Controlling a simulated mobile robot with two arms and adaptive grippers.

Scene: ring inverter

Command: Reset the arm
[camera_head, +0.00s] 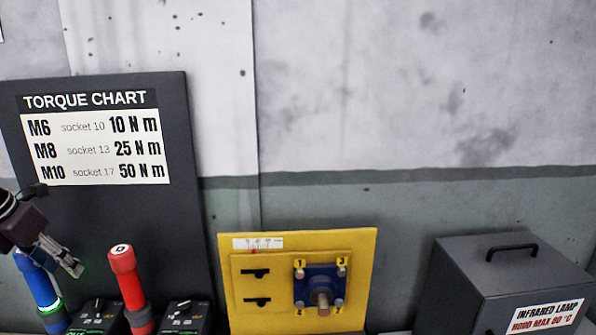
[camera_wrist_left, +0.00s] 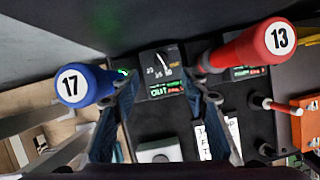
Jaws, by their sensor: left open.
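My left gripper (camera_head: 72,264) is at the left edge of the head view, in front of the dark torque chart board (camera_head: 185,215). Its fingers are apart with nothing between them. In the left wrist view the open fingers (camera_wrist_left: 164,90) point toward a black dial unit with a lit display (camera_wrist_left: 160,88). A blue-handled tool marked 17 (camera_wrist_left: 75,86) is just left of the fingers, and a red-handled tool marked 13 (camera_wrist_left: 262,45) is to the right. In the head view the blue tool (camera_head: 40,285) is partly behind the gripper. My right gripper is not in view.
The red tool (camera_head: 127,285) stands upright beside black dial units (camera_head: 183,318). A yellow panel (camera_head: 300,244) with a blue bolted plate (camera_head: 310,274) is at centre. A grey infrared lamp box (camera_head: 462,288) is at right. The wall space above is clear.

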